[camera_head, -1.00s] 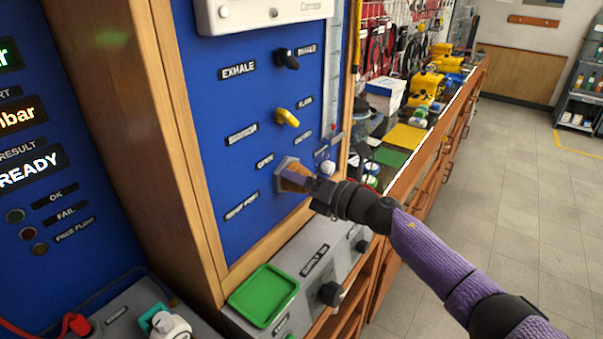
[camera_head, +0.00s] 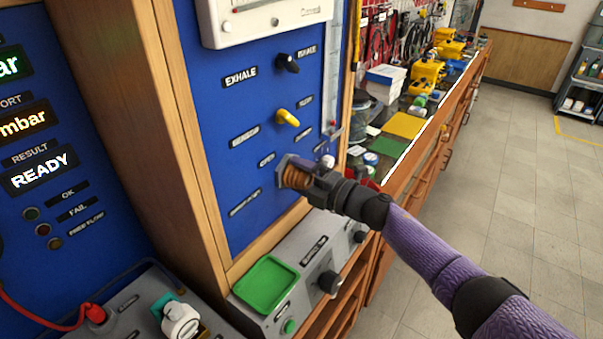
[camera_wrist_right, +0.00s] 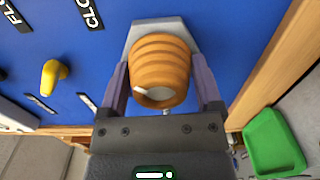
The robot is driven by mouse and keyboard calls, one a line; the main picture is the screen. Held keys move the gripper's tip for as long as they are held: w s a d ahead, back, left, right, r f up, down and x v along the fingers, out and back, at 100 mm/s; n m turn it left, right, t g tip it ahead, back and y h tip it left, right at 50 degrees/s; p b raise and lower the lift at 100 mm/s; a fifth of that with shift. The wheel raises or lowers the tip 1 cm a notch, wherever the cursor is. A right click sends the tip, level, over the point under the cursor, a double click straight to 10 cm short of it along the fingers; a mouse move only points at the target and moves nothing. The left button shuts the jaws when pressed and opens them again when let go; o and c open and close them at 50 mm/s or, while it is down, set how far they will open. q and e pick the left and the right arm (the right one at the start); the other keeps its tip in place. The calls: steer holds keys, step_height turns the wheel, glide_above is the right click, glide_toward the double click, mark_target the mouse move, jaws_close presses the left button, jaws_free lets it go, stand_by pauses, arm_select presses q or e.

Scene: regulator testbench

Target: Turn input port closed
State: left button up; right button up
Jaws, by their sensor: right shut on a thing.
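The input port is a ribbed orange-brown round fitting on a grey hexagonal base on the blue panel; it shows in the head view (camera_head: 294,176) and in the right wrist view (camera_wrist_right: 162,68). My right gripper (camera_head: 306,182) reaches it from the right. In the right wrist view its two fingers (camera_wrist_right: 162,90) lie on either side of the port and are shut on it. An "OPEN" label (camera_head: 267,160) is left of the port in the head view. The port's lower label (camera_head: 245,203) is below it. My left gripper is not in view.
A yellow knob (camera_head: 287,118) and a black knob (camera_head: 288,63) sit higher on the panel. A green tray (camera_head: 266,284) rests on the grey unit (camera_head: 310,270) below. A wooden post (camera_head: 160,130) borders the panel on the left. A cluttered bench runs behind on the right.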

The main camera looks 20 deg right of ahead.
steer(key=shift+m, duration=0.3)
stand_by(0.4)
steer(key=o, duration=1)
steer(key=shift+c, duration=0.2)
steer(key=shift+o, duration=0.3)
steer(key=v, duration=1)
steer(key=shift+p, duration=0.4)
